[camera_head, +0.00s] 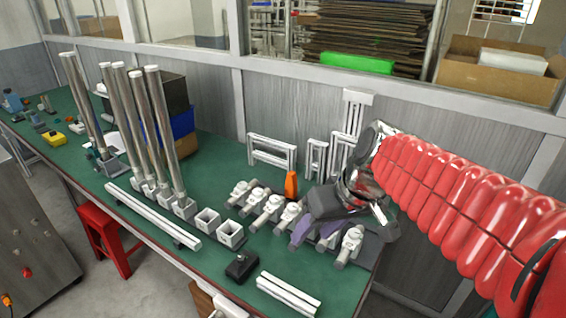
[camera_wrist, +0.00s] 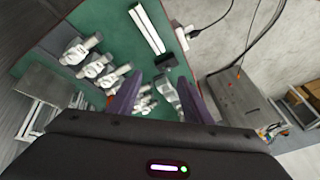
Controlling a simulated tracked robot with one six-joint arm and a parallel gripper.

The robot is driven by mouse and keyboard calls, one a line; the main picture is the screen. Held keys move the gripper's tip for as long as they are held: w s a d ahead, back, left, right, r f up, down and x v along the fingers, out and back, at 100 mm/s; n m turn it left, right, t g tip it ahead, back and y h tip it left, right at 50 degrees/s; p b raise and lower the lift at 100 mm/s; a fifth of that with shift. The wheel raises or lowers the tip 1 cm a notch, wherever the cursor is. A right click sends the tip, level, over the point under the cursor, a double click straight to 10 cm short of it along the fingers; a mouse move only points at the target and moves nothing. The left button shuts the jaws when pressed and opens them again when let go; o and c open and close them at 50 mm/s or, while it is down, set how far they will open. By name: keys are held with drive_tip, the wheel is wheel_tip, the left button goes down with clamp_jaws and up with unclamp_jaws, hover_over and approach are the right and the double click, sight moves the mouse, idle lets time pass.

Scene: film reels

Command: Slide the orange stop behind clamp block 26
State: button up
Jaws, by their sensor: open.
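The orange stop (camera_head: 291,184) stands upright on the green bench, behind the row of clamp blocks, in the head view. Several white-and-grey clamp blocks (camera_head: 268,208) sit in a row; some also show in the wrist view (camera_wrist: 96,68). No number is readable, so I cannot tell which is block 26. My gripper (camera_head: 314,236) is open, its purple fingers pointing down over the right part of the row, right of the stop. In the wrist view my gripper (camera_wrist: 158,79) has clamp blocks in view between its fingers.
Tall metal tubes (camera_head: 160,125) stand in holders on the left. White frames (camera_head: 272,152) stand near the back wall. Two square sockets (camera_head: 230,233), a black box (camera_head: 241,267) and white rails (camera_head: 288,293) lie toward the front edge. Bare green bench (camera_head: 213,178) lies left of the clamp row.

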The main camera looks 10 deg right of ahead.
drive_tip(key=s+d+f+m+t+h, duration=0.1)
drive_tip(key=s+d, duration=0.1)
drive_tip(key=s, duration=0.3)
drive_tip(key=s+d+f+m+t+h, duration=0.1)
drive_tip(key=s+d+h, duration=0.1)
drive_tip(key=s, duration=0.4)
drive_tip(key=shift+s+d+m, duration=0.15)
drive_tip(key=shift+d+m, duration=0.15)
drive_tip(key=shift+m, duration=0.1)
drive_tip(key=shift+c, duration=0.6)
